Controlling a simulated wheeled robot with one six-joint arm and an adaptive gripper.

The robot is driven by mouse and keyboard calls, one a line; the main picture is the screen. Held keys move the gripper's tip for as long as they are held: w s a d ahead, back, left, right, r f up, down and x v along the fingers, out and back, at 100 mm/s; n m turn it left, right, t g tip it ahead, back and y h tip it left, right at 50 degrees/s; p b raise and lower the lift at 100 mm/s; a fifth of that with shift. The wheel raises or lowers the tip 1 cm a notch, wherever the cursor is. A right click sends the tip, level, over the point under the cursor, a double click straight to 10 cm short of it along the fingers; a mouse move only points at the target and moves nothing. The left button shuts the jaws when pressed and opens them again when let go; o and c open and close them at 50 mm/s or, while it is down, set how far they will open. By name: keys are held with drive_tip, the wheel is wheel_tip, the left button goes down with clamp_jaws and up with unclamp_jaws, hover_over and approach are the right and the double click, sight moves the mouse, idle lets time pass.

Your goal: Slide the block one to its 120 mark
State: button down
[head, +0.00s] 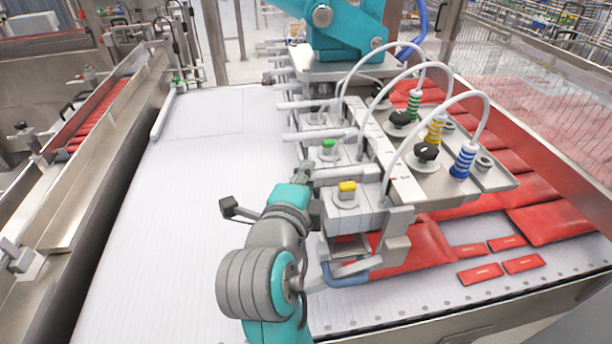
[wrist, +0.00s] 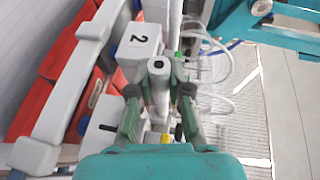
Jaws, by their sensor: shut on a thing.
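The nearest block (head: 352,215) in the head view carries a yellow button. Its number does not show; I take it for block one because the block marked 2 (wrist: 138,45) lies beyond it in the wrist view. My gripper (head: 313,203) is at the left end of the nearest block. In the wrist view my fingers (wrist: 173,82) are closed around its pale rod-like handle (wrist: 159,95). The fingers hide part of the handle. Block two also shows in the head view with a green button (head: 328,143). I cannot read a 120 mark.
White hoses (head: 470,95) arch from the blocks to coloured suction bellows (head: 465,158). Red packs (head: 545,222) lie to the right.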

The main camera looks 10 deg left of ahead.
drive_tip(key=c, duration=1.1)
unclamp_jaws()
drive_tip(key=shift+s, duration=0.15)
drive_tip(key=v, duration=1.2)
drive_tip(key=shift+f, duration=0.1)
